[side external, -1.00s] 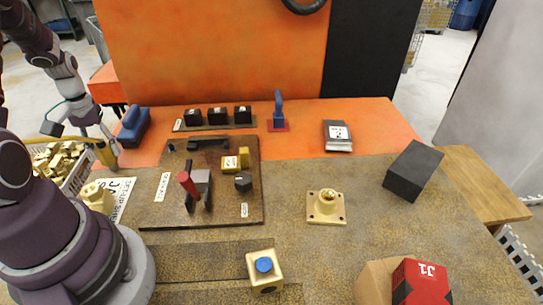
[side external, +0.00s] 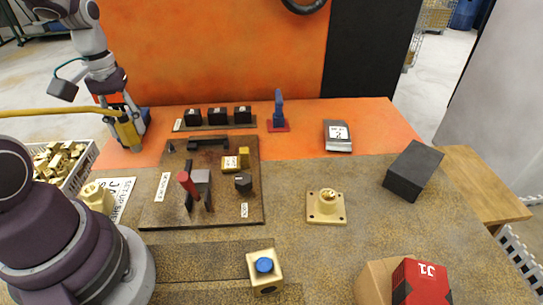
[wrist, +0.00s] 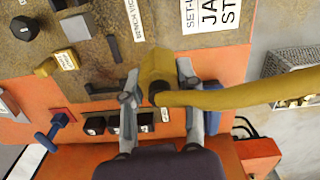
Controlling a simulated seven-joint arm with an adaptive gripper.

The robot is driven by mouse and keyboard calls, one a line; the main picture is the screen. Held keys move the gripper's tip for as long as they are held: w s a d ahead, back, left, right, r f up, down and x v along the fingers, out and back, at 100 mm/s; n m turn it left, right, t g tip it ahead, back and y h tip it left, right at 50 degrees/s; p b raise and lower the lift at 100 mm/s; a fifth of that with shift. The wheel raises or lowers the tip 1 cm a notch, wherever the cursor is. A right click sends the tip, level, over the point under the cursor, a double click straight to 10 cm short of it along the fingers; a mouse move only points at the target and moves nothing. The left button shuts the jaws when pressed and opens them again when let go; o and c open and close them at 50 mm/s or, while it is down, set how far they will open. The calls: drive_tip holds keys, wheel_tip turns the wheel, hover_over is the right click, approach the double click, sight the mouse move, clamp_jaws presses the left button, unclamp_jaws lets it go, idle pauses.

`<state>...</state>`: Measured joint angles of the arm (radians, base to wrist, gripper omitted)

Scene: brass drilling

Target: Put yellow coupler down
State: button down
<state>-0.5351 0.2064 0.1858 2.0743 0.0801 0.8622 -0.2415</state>
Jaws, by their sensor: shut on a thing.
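The yellow coupler (side external: 127,134) is held upright or nearly so, over the orange strip at the back left of the bench. A yellow hose (side external: 50,112) runs from it to the left. In the wrist view the coupler (wrist: 157,65) sits between the two fingers of my gripper (wrist: 158,78), with the hose (wrist: 240,95) leading right. My gripper (side external: 118,112) is shut on the coupler in the side view too. I cannot tell whether the coupler's lower end touches the surface.
A blue object (side external: 145,115) is partly hidden behind the coupler. A crate of brass parts (side external: 88,160) stands to the left. The dark fixture plate (side external: 235,212) with a red-handled clamp (side external: 187,183) lies to the right. Black blocks (side external: 218,117) stand on a rail behind.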

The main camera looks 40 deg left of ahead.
drive_tip(key=s+d+f+m, duration=0.1)
drive_tip(key=s+d+f, duration=0.1)
drive_tip(key=d, duration=0.7)
drive_tip(key=w+a, duration=0.1)
drive_tip(key=w, duration=0.4)
drive_tip(key=w+a+f, duration=0.1)
drive_tip(key=w+a, duration=0.1)
drive_tip(key=w, duration=0.3)
drive_tip(key=w+a, duration=0.2)
drive_tip(key=w, duration=0.3)
drive_tip(key=shift+w+a+f, duration=0.1)
drive_tip(key=shift+w+f, duration=0.05)
drive_tip(key=shift+f, duration=1.85)
drive_tip(key=c, duration=0.7)
unclamp_jaws()
drive_tip(key=shift+f, duration=0.1)
drive_tip(key=shift+c, duration=0.2)
